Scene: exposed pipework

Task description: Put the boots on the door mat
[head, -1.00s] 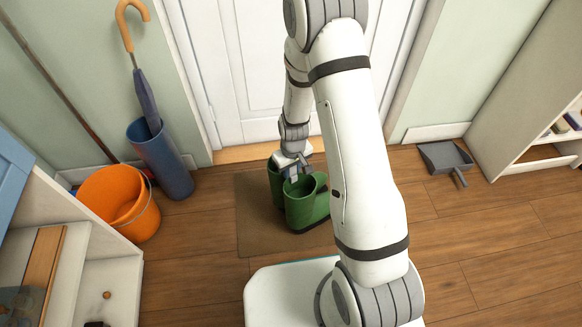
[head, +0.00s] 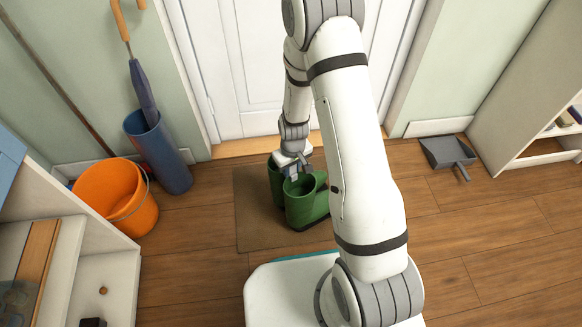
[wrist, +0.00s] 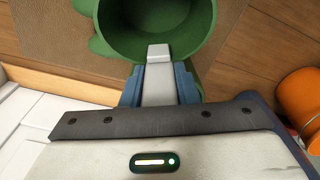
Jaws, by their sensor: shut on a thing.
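Two green boots stand upright side by side over the brown door mat (head: 255,222). In the head view the front boot (head: 308,205) shows its open top and toe, and the back boot (head: 274,182) is partly hidden behind it. My gripper (head: 291,170) reaches down to the boot tops and is shut on a boot at its upper rim. The wrist view shows one round boot opening (wrist: 158,28) just beyond my fingers (wrist: 160,85). I cannot tell which boot is gripped, or whether its sole touches the mat. My arm hides the mat's right part.
A white door (head: 250,70) is behind the mat. An orange bucket (head: 112,200) and a blue stand (head: 160,160) with an umbrella are at left, beside a white shelf (head: 105,260). A grey dustpan (head: 448,154) lies at right. The wooden floor between is clear.

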